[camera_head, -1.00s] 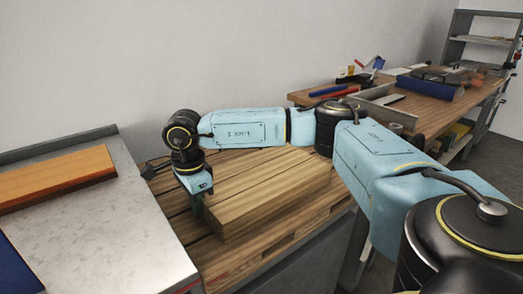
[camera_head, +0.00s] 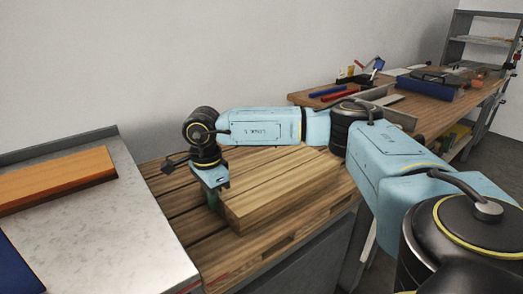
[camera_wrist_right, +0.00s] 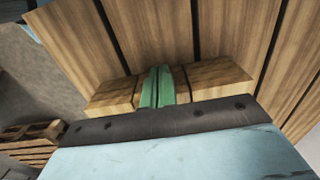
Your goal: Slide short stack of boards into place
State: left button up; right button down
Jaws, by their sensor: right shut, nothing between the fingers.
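The short stack of boards (camera_head: 285,190) lies on a slatted wooden pallet (camera_head: 178,212) in the middle of the head view. My right gripper (camera_head: 212,203) points down at the stack's left end, low over the slats. Its green fingers (camera_wrist_right: 157,88) are shut with nothing between them. In the right wrist view they stand against or very close to a board end face (camera_wrist_right: 215,79); exact contact is hard to tell. My left gripper is not in view.
A grey metal conveyor table (camera_head: 130,215) with an orange-brown board (camera_head: 55,178) and a blue item (camera_head: 15,265) is at the left. A workbench (camera_head: 425,110) with tools stands at the back right. Bare slats lie left of the stack.

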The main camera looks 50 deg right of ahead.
aim_at(232, 187)
jog(key=shift+s+d, duration=0.25)
jog(key=shift+d, duration=0.7)
jog(key=shift+s+d, duration=0.2)
jog(key=shift+d, duration=0.8)
jog(key=shift+s+d, duration=0.25)
jog(key=shift+d, duration=0.7)
jog(key=shift+w+a+p, duration=0.15)
jog(key=shift+a+p, duration=0.1)
jog(key=shift+a, duration=0.3)
jog(key=shift+w+a+p, duration=0.15)
jog(key=shift+a+p, duration=0.1)
jog(key=shift+a, duration=0.25)
notch_tip(232, 187, up, 6)
jog(key=p, duration=0.5)
